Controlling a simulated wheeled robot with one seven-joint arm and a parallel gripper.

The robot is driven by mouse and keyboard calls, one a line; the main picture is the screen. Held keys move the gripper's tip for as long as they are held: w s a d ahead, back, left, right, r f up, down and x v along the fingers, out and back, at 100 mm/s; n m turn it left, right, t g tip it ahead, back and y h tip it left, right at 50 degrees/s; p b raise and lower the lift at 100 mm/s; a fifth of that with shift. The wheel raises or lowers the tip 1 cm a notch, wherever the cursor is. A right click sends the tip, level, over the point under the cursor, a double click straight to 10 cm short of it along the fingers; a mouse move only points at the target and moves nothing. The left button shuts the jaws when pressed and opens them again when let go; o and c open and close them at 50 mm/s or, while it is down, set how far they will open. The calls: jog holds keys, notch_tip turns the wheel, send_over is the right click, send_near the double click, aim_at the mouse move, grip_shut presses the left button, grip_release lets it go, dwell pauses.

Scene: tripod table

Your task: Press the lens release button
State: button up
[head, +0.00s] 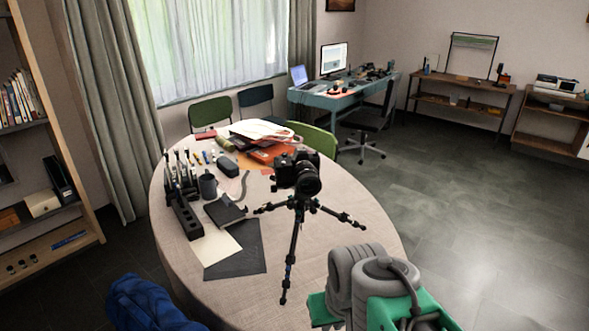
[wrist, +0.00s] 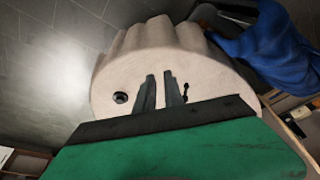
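The black camera (head: 298,170) stands upright on a small black tripod (head: 294,240) on the round table. Its lens (head: 307,182) faces toward me and slightly right. The lens release button is too small to make out. My gripper (wrist: 160,75) shows in the wrist view as two dark fingers with a narrow gap between them and nothing in it. The cloth-covered table (wrist: 215,75) lies beyond the fingers, apart from them. In the head view my green and grey arm is at the lower right, in front of the table, and the fingertips do not show.
A black organizer (head: 187,215), a dark notebook (head: 224,211), a dark sheet (head: 237,252) and a pile of papers (head: 262,131) lie left of and behind the camera. Something blue (head: 150,305) stands at the front left. The tabletop right of the tripod is mostly bare.

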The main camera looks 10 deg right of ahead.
grip_shut()
dwell(1.8)
